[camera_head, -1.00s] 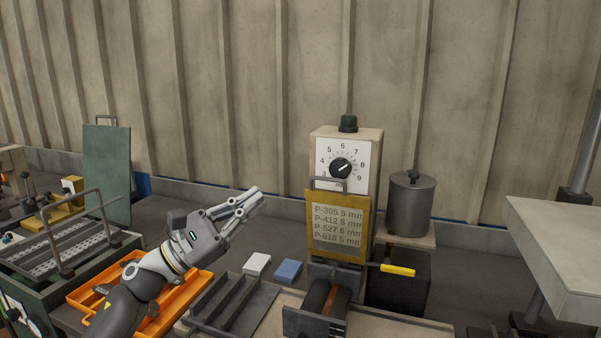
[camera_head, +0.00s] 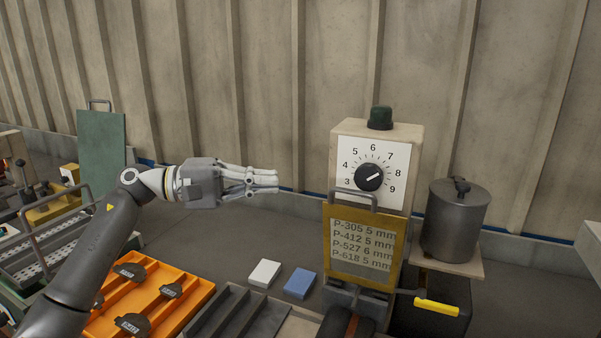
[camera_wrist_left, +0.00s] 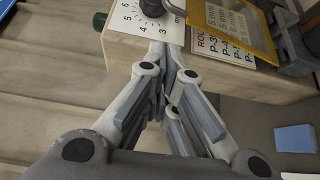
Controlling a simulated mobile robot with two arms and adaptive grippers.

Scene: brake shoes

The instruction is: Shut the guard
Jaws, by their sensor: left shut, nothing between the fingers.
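The guard (camera_head: 362,240) is a yellow-framed see-through panel with a grey handle (camera_head: 350,197) at its top edge. It stands upright in front of the dial box (camera_head: 397,140), above a dark roller (camera_head: 336,322). Lettering shows through it. It also shows at the top of the left wrist view (camera_wrist_left: 240,22). My left gripper (camera_head: 277,180) is shut and empty, pointing right, left of the box and about level with the guard's handle, with a gap between. In the left wrist view its fingertips (camera_wrist_left: 172,48) overlap the box's near side. My right gripper is not in view.
A metal pot (camera_head: 455,222) stands right of the box, above a yellow-handled lever (camera_head: 436,307). An orange tray (camera_head: 190,300) with brake shoes lies below my left arm. White (camera_head: 265,273) and blue (camera_head: 299,283) blocks lie nearby. A green panel (camera_head: 101,150) stands far left.

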